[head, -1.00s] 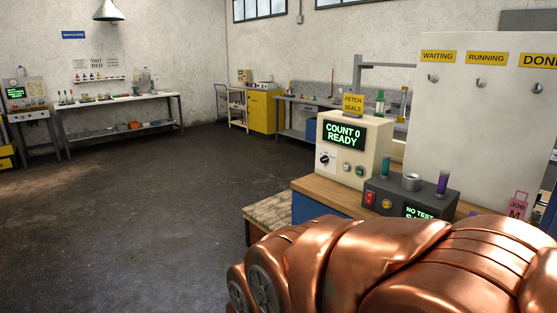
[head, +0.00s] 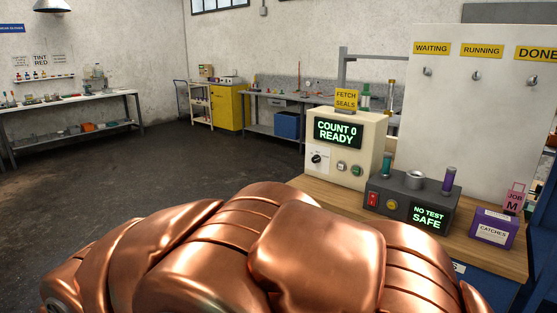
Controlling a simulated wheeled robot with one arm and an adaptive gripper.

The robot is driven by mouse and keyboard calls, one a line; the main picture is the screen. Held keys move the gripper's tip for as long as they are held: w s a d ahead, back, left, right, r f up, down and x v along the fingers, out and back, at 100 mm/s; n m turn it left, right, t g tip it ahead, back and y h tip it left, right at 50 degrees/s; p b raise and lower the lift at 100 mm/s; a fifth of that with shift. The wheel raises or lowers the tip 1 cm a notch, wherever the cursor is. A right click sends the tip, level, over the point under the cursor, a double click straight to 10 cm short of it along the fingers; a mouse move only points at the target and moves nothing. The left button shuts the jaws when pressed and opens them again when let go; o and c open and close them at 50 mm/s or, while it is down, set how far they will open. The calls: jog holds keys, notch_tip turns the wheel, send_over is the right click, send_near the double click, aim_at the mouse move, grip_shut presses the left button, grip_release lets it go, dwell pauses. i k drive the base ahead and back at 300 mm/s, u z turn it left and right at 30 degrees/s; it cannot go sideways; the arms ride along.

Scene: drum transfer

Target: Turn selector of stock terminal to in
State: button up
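In the head view a cream terminal (head: 374,145) stands on the wooden bench. Its screen (head: 338,133) reads "COUNT 0 READY". A black selector knob (head: 316,159) on a white plate sits at the lower left of its front, with two round buttons (head: 349,168) to its right. The knob's exact setting is too small to read. A yellow "FETCH SEALS" sign (head: 346,98) stands on top. My copper-coloured arm fills the lower middle of the view, in front of the bench. My gripper is not visible.
A dark tester (head: 410,198) reading "NO TEST SAFE" is right of the terminal. A purple "CATCHES" box (head: 492,230) stands further right. Behind is a white board (head: 480,120) with hooks. A yellow cabinet (head: 230,107) and side tables line the walls. The floor (head: 170,165) at left is clear.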

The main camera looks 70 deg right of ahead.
aim_at(316, 159)
jog(key=z, duration=0.5)
jog(key=i, duration=0.95)
jog(key=z, duration=0.8)
